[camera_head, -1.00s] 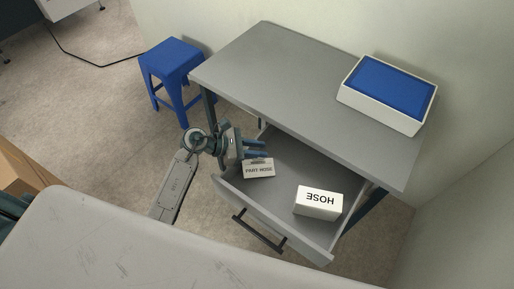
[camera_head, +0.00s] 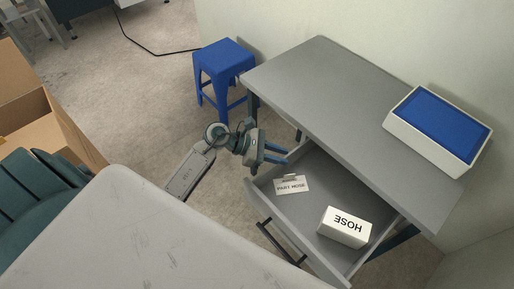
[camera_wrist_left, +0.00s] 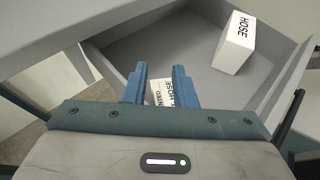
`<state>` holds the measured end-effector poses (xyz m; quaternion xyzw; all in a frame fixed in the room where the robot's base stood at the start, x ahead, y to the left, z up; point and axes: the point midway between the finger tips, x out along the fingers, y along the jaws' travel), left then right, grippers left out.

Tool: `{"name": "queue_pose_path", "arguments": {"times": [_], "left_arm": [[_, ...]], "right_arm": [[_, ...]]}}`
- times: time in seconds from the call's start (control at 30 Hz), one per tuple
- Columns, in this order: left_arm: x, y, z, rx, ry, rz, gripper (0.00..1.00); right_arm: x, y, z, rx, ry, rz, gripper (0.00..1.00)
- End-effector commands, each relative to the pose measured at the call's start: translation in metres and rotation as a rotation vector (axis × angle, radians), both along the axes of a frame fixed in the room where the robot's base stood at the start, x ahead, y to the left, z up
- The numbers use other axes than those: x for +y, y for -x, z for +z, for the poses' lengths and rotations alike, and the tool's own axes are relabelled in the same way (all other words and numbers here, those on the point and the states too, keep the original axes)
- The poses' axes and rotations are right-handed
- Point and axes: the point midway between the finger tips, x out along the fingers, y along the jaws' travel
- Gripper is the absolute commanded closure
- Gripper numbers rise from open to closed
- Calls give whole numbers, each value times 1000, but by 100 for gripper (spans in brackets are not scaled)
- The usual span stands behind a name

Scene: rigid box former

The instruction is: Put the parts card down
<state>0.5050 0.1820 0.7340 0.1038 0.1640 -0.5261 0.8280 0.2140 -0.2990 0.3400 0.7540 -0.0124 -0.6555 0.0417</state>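The parts card (camera_head: 292,186), white and marked "PART HOSE", lies in the open drawer (camera_head: 330,188), near its left end. My left gripper (camera_head: 278,154) is just above and to the left of the card, its fingers apart with nothing between them. In the left wrist view the card (camera_wrist_left: 158,95) shows partly beyond and between the two blue fingers, which hide its sides. It looks separate from the fingers. My right gripper is not in view.
A white box marked HOSE (camera_head: 344,227) sits in the drawer, right of the card. The grey table (camera_head: 340,95) overhangs the drawer's back and carries a white box with a blue top (camera_head: 440,125). A blue stool (camera_head: 224,62) stands behind left; a cardboard box (camera_head: 40,120) is far left.

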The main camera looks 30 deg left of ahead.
Motion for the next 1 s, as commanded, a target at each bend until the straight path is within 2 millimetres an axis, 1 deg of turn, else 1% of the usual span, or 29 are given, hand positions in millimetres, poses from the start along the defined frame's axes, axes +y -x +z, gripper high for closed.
{"name": "queue_pose_path", "arguments": {"times": [0.03, 0.1, 0.33, 0.5, 0.77, 0.87, 0.97, 1.0], "left_arm": [[9, 4, 2, -1, -6, -2, 76], [19, 9, 6, -1, -6, -2, 76], [46, 22, 19, 0, -5, -2, 76], [56, 27, 25, -1, -2, -2, 76], [59, 28, 28, 0, 4, 1, 76], [57, 24, 28, 24, 64, 45, 76], [56, 13, 29, 97, 245, 181, 76], [59, 6, 28, 146, 352, 264, 76]], "right_arm": [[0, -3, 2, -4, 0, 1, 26], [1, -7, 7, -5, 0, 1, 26], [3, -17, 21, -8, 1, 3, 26], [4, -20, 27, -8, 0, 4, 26], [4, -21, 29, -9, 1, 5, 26], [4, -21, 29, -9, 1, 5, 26], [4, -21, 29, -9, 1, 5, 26], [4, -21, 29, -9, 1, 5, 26]]}}
